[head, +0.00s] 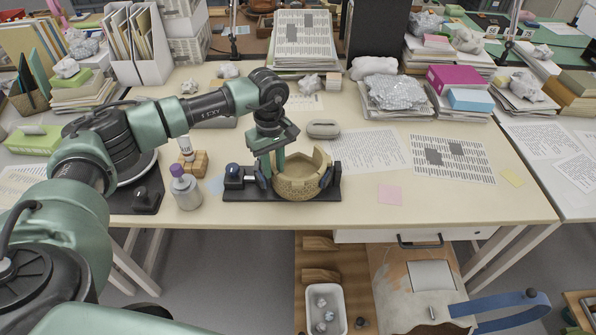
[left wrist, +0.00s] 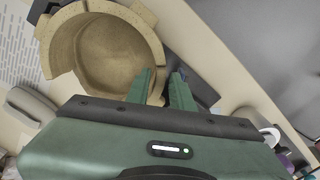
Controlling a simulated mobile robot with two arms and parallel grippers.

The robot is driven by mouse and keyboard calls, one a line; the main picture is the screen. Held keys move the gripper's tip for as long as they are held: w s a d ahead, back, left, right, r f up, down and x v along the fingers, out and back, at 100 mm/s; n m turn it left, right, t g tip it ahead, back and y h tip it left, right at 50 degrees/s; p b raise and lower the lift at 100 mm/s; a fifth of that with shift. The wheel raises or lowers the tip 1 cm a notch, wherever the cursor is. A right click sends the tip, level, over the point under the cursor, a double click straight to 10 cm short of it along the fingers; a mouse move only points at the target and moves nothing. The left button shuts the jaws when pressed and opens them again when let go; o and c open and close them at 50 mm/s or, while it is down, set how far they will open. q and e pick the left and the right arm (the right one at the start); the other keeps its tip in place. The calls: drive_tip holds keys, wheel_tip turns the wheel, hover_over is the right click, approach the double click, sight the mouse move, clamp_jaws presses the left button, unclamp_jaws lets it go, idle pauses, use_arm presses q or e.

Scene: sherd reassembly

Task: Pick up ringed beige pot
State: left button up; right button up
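The beige pot (head: 297,182) stands upright on a dark stand (head: 240,189) with clamp pads at its sides. Its rim is stepped and broken, and a band of texture shows low on its outside. My left gripper (head: 271,170) points down at the pot's left side. In the left wrist view the pot (left wrist: 95,50) shows its hollow inside, and my left gripper (left wrist: 160,82) has its two fingers apart. One finger overlaps the pot's near wall, the other is outside it. Whether they touch the wall is unclear. My right gripper is not in view.
A purple-capped bottle (head: 186,190) and a wooden block (head: 193,163) stand left of the stand. A grey oval case (head: 323,129) lies behind the pot. Printed sheets (head: 452,160) lie to the right. Paper stacks line the back; the front right of the table is fairly clear.

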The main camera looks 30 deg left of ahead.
use_arm(q)
drive_tip(key=shift+f, duration=1.2)
clamp_jaws()
idle(0.4)
